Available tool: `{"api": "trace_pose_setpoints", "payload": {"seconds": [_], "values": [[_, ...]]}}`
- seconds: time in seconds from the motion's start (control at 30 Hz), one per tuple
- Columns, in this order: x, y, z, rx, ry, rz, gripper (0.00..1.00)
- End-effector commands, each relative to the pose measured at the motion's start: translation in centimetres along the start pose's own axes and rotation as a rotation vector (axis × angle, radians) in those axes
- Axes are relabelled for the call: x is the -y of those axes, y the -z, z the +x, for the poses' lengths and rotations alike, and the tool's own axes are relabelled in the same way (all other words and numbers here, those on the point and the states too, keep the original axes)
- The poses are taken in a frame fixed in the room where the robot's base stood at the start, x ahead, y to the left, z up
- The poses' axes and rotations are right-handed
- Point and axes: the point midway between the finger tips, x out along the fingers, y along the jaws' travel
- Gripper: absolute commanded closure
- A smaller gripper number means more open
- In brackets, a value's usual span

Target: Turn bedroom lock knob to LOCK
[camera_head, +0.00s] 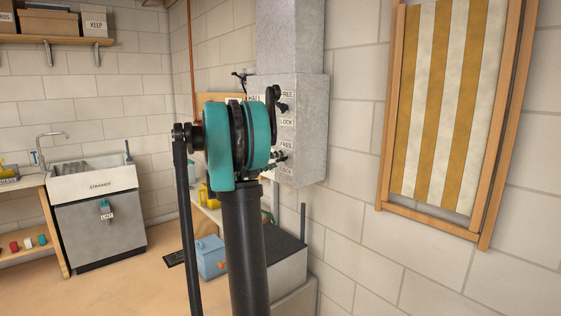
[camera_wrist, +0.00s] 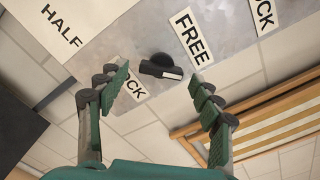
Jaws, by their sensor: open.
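A grey metal box (camera_head: 313,130) on the wall carries FREE and LOCK labels with dark knobs. The upper knob (camera_head: 282,107) sits between an upper FREE and a LOCK label; lower knob parts are partly hidden by my arm. In the wrist view, a black knob (camera_wrist: 158,67) with a pale-marked bar lies ahead of my gripper (camera_wrist: 165,95), between a FREE label (camera_wrist: 190,38) and a LOCK label (camera_wrist: 133,90) partly covered by the left finger. My gripper is open, its fingers apart on either side, with no visible contact. No bedroom label is readable.
Another LOCK label (camera_wrist: 263,14) and a HALF label (camera_wrist: 62,25) show in the wrist view. A striped, wood-framed panel (camera_head: 440,105) hangs to the right of the box. A sink unit (camera_head: 98,210) stands at left, with a blue container (camera_head: 211,257) below the box.

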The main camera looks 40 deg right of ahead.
Motion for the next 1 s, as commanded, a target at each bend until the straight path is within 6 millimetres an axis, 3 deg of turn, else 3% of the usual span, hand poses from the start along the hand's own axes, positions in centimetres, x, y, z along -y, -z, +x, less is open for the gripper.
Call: {"api": "trace_pose_setpoints", "payload": {"seconds": [0.2,0.57,0.9,1.0], "values": [[0.0,0.0,2.1,0.000,0.000,0.000,0.34],[0.0,0.0,2.4,0.000,-0.001,0.000,0.36],[0.0,0.0,2.4,0.000,-0.001,0.000,0.78],[0.0,0.0,2.4,0.000,-0.001,0.001,0.85]]}}
